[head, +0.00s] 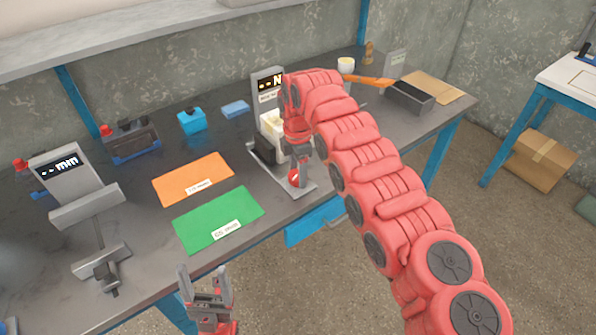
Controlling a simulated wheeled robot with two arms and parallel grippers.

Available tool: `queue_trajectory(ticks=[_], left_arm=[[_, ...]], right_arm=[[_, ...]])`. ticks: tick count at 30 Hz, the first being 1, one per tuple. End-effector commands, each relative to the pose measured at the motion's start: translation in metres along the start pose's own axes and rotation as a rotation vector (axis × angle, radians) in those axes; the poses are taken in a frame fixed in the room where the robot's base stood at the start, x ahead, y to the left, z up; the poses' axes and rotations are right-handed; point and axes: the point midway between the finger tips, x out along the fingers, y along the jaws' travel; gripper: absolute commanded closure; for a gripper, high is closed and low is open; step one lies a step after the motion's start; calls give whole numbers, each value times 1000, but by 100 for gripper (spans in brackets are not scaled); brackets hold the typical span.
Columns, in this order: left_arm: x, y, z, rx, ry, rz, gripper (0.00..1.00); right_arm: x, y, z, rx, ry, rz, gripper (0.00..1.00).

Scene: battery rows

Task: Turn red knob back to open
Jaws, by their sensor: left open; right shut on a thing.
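A grey device with a lit display stands at the back middle of the workbench. Its red knob (294,178) is at the front, low over the grey base plate (303,190). My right gripper (297,165) reaches down over it and is shut on the red knob. The fingertips are small and partly hidden, so the exact grip is hard to see. My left gripper (208,294) is open and empty, in front of the bench's front edge.
An orange mat (193,172) and a green mat (208,229) lie left of the device. A second display device (66,173) stands at far left. A black bin (409,99) is at right. A blue drawer (313,224) shows below the bench edge.

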Motion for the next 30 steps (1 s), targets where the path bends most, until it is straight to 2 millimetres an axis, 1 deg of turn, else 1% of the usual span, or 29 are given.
queue_trajectory(ticks=[30], left_arm=[[4, 0, -1, 0, 0, 0, 30]], right_arm=[[-1, 2, 0, -947, -2, 4, 92]])
